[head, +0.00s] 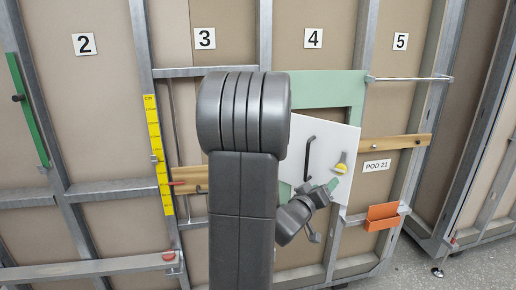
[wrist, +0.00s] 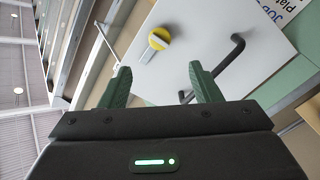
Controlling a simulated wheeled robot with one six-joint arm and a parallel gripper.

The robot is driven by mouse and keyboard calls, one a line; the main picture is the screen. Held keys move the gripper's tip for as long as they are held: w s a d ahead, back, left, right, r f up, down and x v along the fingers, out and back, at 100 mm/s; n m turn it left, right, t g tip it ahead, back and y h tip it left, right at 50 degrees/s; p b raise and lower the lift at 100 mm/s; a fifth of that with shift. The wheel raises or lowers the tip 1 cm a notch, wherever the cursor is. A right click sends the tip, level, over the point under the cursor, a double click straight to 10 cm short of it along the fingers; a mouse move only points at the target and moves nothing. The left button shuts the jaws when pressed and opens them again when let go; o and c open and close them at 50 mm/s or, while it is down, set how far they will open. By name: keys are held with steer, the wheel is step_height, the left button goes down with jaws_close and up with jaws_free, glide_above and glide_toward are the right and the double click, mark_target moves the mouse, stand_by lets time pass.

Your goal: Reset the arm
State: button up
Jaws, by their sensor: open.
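My gripper (head: 318,187) is in front of the lower part of a white panel (head: 325,140) in the head view. In the wrist view its two green fingers (wrist: 160,70) are spread apart with nothing between them. A black bar handle (head: 308,158) is on the panel and also shows beyond the right finger in the wrist view (wrist: 222,62). A yellow round knob with a grey lever (head: 341,168) sits to its right; the wrist view shows it ahead of the fingers (wrist: 158,40). Whether the fingers touch the panel I cannot tell. My arm hides part of the wall.
Metal studs frame the wall panels, numbered 2 to 5. A yellow ruler strip (head: 158,150), a wooden rail (head: 395,144), a metal bar (head: 410,78) and an orange holder (head: 382,217) are mounted around. A green bar (head: 28,110) is far left. Grey floor (head: 415,270) shows lower right.

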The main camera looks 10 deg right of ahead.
mark_target(339, 171)
steer(key=p+x, duration=0.2)
steer(key=x, duration=1)
steer(key=shift+f, duration=0.1)
steer(key=shift+s, duration=0.1)
